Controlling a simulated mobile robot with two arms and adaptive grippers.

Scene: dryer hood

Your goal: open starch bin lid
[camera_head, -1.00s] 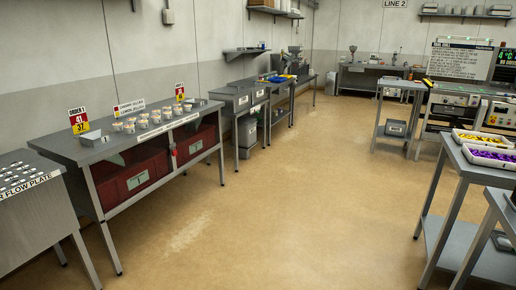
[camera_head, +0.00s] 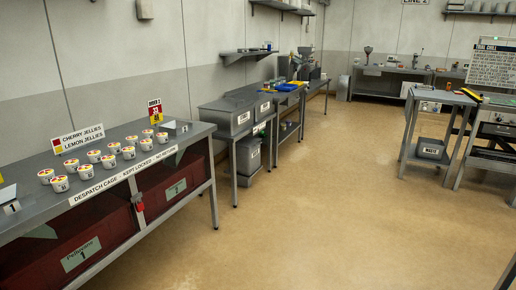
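Two grey lidded bins stand side by side on a metal stand along the left wall. The near bin (camera_head: 226,117) and the far bin (camera_head: 259,103) carry small white labels that I cannot read, so I cannot tell which is the starch bin. Their tops look closed. A smaller grey container (camera_head: 248,155) with a white label sits under the stand. Neither of my grippers is in view.
The despatch bench (camera_head: 110,180) holds several small tubs and encloses red crates (camera_head: 75,250) at the left. A metal cart (camera_head: 409,135) with a grey waste tub (camera_head: 431,149) stands at right. The tan floor (camera_head: 300,210) between is clear.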

